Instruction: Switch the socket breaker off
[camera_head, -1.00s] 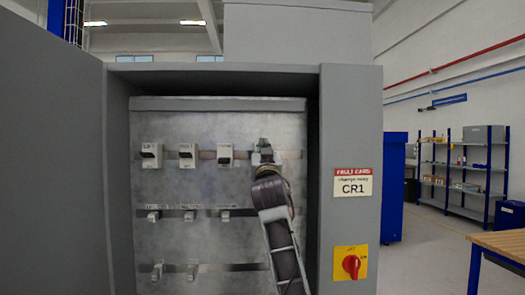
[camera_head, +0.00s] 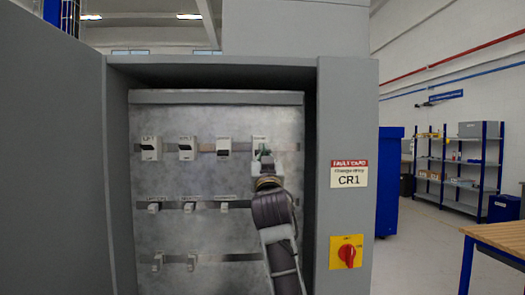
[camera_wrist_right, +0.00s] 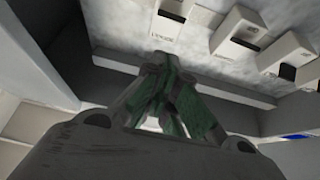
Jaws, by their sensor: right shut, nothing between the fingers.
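In the right wrist view, the green-padded fingers (camera_wrist_right: 160,95) are together and empty, just below a white breaker (camera_wrist_right: 166,27) with a blurred label. Whether they touch it is unclear. My left gripper is out of view.
Smaller breakers sit in lower rows, such as one (camera_head: 189,207). The open door (camera_head: 50,160) is at left.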

